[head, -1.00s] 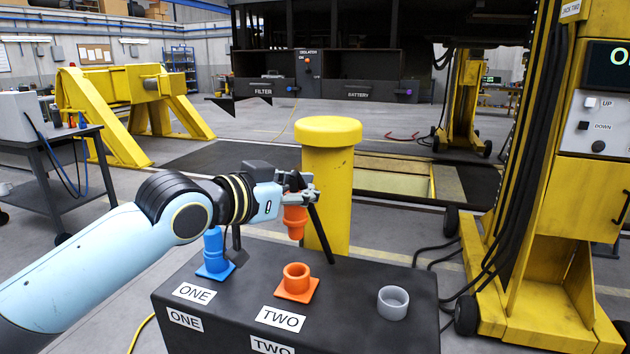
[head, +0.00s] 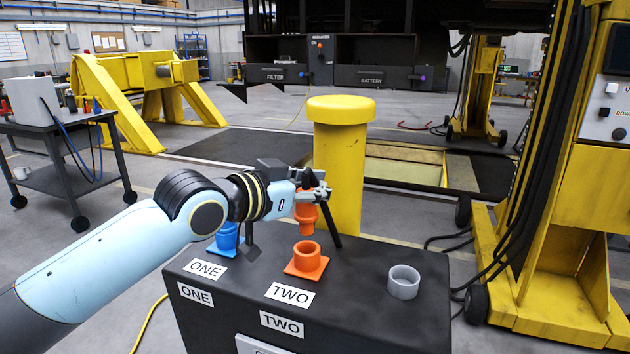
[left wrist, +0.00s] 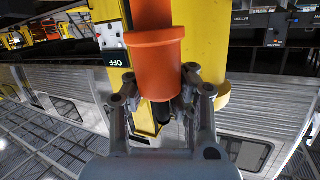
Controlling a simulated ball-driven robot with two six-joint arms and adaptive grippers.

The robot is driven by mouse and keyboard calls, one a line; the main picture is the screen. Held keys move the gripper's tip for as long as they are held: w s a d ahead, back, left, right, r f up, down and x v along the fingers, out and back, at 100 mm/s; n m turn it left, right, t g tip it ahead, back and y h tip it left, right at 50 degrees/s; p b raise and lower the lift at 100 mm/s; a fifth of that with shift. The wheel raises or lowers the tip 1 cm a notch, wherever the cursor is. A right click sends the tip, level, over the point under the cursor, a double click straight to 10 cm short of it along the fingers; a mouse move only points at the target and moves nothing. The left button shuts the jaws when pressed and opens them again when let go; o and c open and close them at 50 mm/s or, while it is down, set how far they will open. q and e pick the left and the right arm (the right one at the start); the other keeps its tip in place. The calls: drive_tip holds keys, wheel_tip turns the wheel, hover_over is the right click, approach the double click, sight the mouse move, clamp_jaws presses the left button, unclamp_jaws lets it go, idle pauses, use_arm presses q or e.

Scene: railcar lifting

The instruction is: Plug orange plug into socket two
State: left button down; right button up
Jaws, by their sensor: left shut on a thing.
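My left gripper (head: 312,193) is shut on the orange plug (head: 306,217), which hangs roughly upright with its narrow end down. The plug also shows between the fingers in the left wrist view (left wrist: 156,62). Its lower end is just above and slightly behind the orange socket two (head: 307,261), an open ring on a square base behind the TWO label (head: 289,294). A small gap seems to show between plug and socket; the exact alignment I cannot tell. A blue plug (head: 228,236) stands at socket ONE, partly hidden by my left arm. My right gripper is not in view.
The black box (head: 372,300) carries the sockets, with an empty grey ring (head: 404,282) at its right. A yellow bollard (head: 340,160) stands close behind the gripper. A yellow lifting jack (head: 570,220) with cables stands at the right.

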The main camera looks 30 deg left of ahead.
sight(315, 218)
use_arm(q)
drive_tip(key=shift+f+b, duration=0.5)
drive_tip(key=shift+f, duration=0.5)
idle(0.3)
drive_tip(key=shift+p, duration=0.65)
idle(0.5)
drive_tip(key=shift+f+b, duration=1.45)
drive_tip(key=shift+f, duration=0.55)
drive_tip(key=c, duration=1.2)
unclamp_jaws()
drive_tip(key=shift+o, duration=0.3)
